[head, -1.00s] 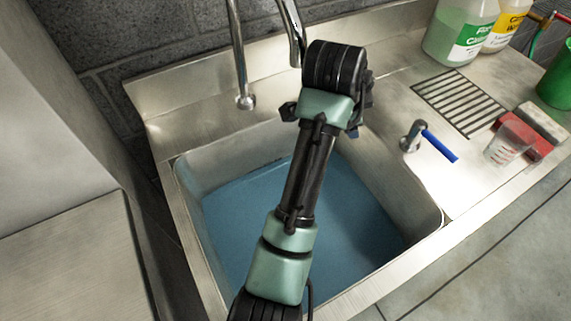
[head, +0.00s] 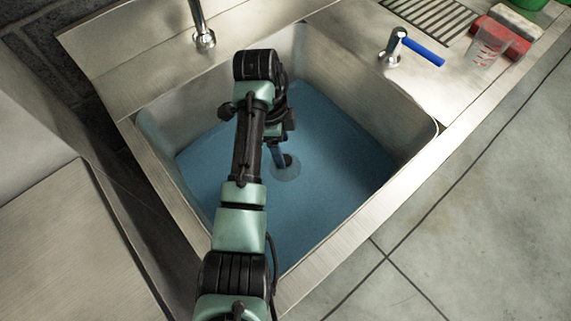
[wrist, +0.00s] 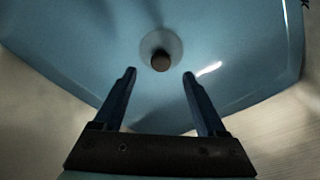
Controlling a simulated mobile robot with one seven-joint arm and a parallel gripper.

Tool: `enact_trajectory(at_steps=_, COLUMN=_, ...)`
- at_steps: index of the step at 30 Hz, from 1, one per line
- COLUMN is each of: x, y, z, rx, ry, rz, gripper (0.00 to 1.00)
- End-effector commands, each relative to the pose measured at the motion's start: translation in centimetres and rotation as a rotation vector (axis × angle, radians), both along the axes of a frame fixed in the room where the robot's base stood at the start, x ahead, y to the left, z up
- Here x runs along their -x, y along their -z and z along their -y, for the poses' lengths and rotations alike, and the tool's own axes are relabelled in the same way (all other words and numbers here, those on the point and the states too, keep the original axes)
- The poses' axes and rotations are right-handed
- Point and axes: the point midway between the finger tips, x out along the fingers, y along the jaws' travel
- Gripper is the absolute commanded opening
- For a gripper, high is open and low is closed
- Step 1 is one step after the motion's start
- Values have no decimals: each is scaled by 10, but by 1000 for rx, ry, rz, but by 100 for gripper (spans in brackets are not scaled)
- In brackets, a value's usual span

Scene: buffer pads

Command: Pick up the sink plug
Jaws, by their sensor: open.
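The sink plug (wrist: 160,61) shows in the wrist view as a small dark round knob in the middle of a paler disc, on the blue sink floor. In the head view the plug (head: 289,161) is a dark spot in a pale ring, partly hidden by my gripper. My gripper (wrist: 159,75) is open and empty, its two dark blue fingers apart. In the wrist view the plug lies between and just beyond the fingertips. In the head view my gripper (head: 280,162) points down into the basin beside the plug; the exact gap is hard to tell.
The metal sink (head: 412,168) has steep walls around a blue bottom, which may be under water. A tap (head: 203,30) stands at the back. A blue-handled lever (head: 422,50), a measuring cup (head: 487,45) and a red sponge (head: 513,38) are on the right counter.

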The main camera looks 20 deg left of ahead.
Motion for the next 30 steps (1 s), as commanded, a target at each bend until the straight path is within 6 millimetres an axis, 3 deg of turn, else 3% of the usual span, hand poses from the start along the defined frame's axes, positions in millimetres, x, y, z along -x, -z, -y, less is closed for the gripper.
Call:
enact_trajectory(at_steps=10, x=-2, y=46, z=6, rx=-1, ry=0, rz=-2, gripper=74)
enact_trajectory(at_steps=20, x=-3, y=51, z=6, rx=-1, ry=0, rz=1, gripper=72)
enact_trajectory(at_steps=30, x=-3, y=51, z=6, rx=-1, ry=-1, rz=1, gripper=11)
